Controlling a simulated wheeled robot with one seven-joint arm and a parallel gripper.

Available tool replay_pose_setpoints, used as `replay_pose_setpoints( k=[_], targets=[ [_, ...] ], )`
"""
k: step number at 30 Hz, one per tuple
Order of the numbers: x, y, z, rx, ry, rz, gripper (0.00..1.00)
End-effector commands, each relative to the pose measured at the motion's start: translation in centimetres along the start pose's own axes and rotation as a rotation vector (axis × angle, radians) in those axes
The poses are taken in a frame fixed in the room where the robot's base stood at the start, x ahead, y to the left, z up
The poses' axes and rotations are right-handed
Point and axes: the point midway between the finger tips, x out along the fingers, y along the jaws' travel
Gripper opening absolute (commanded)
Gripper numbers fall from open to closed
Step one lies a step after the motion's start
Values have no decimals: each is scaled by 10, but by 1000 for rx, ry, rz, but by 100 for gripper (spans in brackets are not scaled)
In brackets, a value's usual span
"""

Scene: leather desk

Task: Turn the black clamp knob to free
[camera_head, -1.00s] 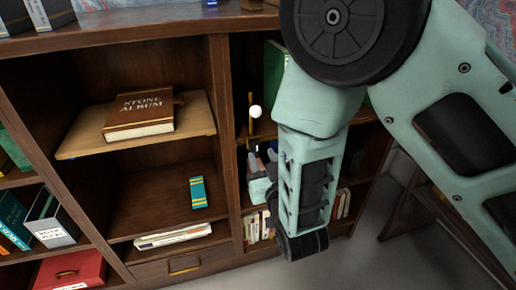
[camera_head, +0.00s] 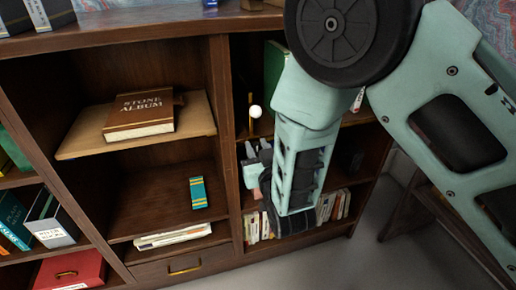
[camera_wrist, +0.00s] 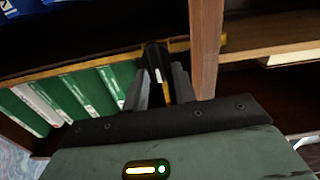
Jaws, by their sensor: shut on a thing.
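The black clamp knob (camera_wrist: 155,62) shows in the wrist view between the two grey fingers of my gripper (camera_wrist: 158,88), with a small white mark on its side. My gripper is shut on it. In the head view my gripper (camera_head: 257,150) is in front of the right bay of the bookcase, just right of the wooden upright. I cannot make out the knob there.
The wooden upright (camera_wrist: 207,45) stands close to the right of my fingers in the wrist view. A brass rod and a white ball (camera_head: 256,111) are just above my gripper. Green books (camera_wrist: 85,95) are at left. A stone album (camera_head: 139,116) lies on a left-bay shelf.

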Motion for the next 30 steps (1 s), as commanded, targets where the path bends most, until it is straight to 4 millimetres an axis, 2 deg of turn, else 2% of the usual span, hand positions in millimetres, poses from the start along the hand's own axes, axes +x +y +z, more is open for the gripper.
replay_pose_setpoints(
  k=[17,30],
  targets=[
    [-1,-2,1,-127,-2,-1,4],
    [-1,-10,3,-515,-4,-3,4]
  ],
)
